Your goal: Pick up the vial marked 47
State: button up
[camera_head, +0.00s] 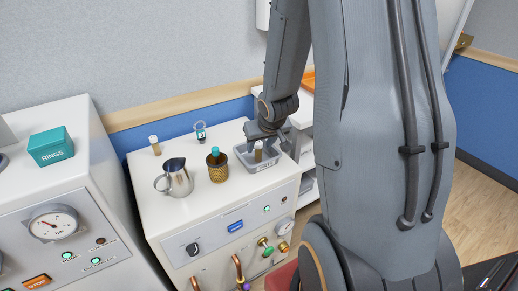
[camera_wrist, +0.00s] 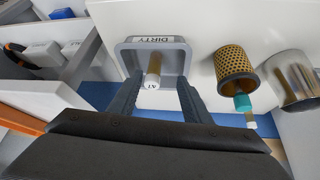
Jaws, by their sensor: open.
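A vial (camera_wrist: 154,66) with an amber body and a pale cap stands in a grey tray labelled DIRTY (camera_wrist: 178,57). Its cap carries a small dark mark that looks like 47 turned around, though it is too small to be sure. In the head view, the vial (camera_head: 258,151) shows inside the tray (camera_head: 272,162), just below my gripper (camera_head: 266,137). In the wrist view, my gripper (camera_wrist: 159,80) is open, with a finger on each side of the vial's cap and visible gaps. Nothing is held.
A perforated brass cup (camera_head: 217,172) with a teal-capped item stands left of the tray, near a metal jug (camera_head: 175,178). Another pale-capped vial (camera_head: 155,145) and a small glass holder (camera_head: 200,132) stand farther back. The white cabinet top is clear between them.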

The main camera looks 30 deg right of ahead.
aim_at(260, 147)
jog(key=shift+w+d+f, duration=0.35)
jog(key=shift+w+d, duration=0.15)
jog(key=shift+w, duration=0.05)
jog(key=shift+d+p+x, duration=0.1)
jog(key=shift+p+x, duration=0.1)
jog(key=shift+x, duration=1.6)
jog(key=shift+d+p+x, duration=0.15)
jog(key=shift+p+x, duration=0.05)
jog(key=shift+x, duration=1.65)
grip_shut()
jog(key=shift+r, duration=0.1)
jog(key=shift+r, duration=0.1)
